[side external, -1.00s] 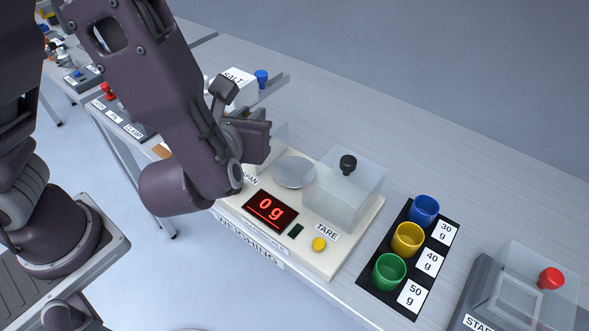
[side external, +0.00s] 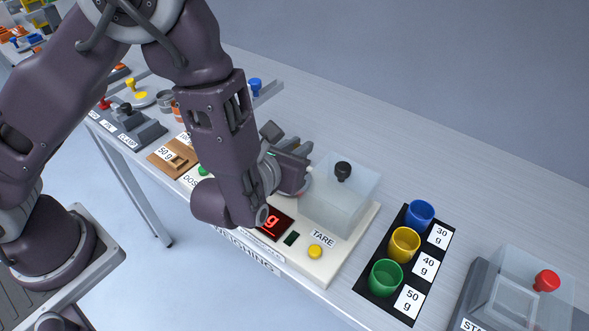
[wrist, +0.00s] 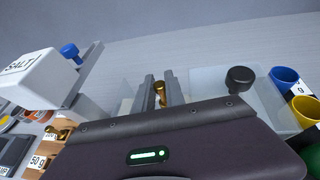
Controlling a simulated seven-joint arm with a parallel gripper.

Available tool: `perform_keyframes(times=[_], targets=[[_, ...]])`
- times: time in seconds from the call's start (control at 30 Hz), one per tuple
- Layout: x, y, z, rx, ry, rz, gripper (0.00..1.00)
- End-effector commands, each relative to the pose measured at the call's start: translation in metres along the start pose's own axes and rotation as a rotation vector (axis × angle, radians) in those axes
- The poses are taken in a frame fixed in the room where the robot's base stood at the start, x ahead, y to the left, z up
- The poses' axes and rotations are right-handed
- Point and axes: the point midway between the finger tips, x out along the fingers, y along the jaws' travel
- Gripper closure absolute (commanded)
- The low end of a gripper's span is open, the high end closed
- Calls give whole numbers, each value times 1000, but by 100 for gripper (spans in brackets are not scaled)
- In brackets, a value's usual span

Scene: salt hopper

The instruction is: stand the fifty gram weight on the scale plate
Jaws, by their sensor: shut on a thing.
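My gripper (wrist: 162,92) is shut on a brass weight (wrist: 160,93), which shows between the two fingers in the wrist view. In the side view my gripper (side external: 300,170) is over the left part of the weighing unit (side external: 312,270), beside the clear box with a black knob (side external: 338,205). The scale plate is hidden behind my gripper and arm there, so I cannot tell whether the weight touches it.
A brown weight holder (side external: 172,158) labelled 50 g stands to the left. Blue (side external: 420,213), yellow (side external: 403,245) and green (side external: 386,278) cups stand to the right on a black mat. The clear box's black knob (wrist: 240,78) is close to the right of my fingers.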

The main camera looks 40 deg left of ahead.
Motion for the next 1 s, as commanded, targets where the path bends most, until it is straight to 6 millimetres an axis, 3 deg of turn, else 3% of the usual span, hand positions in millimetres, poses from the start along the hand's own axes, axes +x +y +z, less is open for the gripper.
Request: perform_keyframes(times=[0.2,0.3,0.63,0.67,0.7,1.0], targets=[[16,0,-39,2,2,1,100],[20,0,-48,-1,-1,0,100],[21,0,-50,-2,-1,0,100],[21,0,-51,-2,-1,0,83],[21,0,-50,-2,-1,0,76],[20,0,-49,-2,-1,0,76]])
